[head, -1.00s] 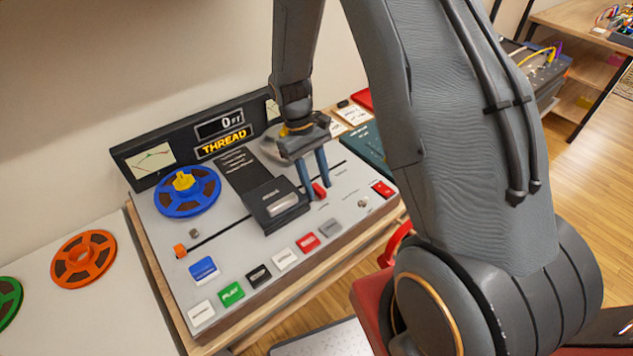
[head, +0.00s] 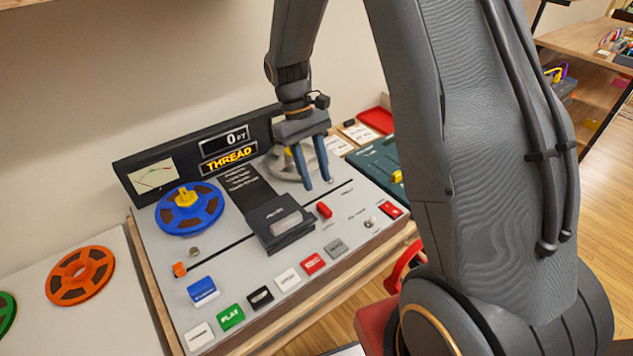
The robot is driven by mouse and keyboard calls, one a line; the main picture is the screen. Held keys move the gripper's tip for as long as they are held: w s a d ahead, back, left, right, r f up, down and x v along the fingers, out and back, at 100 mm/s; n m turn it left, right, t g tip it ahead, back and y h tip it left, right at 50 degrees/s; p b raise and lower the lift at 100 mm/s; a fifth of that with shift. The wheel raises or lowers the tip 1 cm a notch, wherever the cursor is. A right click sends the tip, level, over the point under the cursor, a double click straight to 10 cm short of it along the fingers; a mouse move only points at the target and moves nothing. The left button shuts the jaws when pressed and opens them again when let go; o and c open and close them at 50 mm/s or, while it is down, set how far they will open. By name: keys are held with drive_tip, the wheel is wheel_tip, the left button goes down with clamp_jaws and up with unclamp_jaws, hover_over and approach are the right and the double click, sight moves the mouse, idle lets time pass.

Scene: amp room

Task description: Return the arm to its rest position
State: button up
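My gripper (head: 317,183) hangs fingers down over the back right part of the tape deck (head: 225,258). Its two blue-grey fingers are apart, with nothing seen between them. A grey reel (head: 278,165) on the deck shows behind the fingers and is partly hidden by them. My arm rises from the lower right and fills much of the right side. The fingertips look above or close to the deck top; I cannot tell if they touch.
Coloured buttons line the front. An orange reel (head: 80,275) lies on the left table. A red tray (head: 376,121) is behind at right.

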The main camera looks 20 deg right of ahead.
idle(0.4)
drive_tip(key=s+r+m+t+y, duration=0.1)
drive_tip(key=s+r+m+t, duration=0.2)
drive_tip(key=s, duration=0.9)
drive_tip(key=shift+r+m+t, duration=0.4)
drive_tip(key=shift+r+t, duration=0.9)
drive_tip(key=shift+r, duration=0.35)
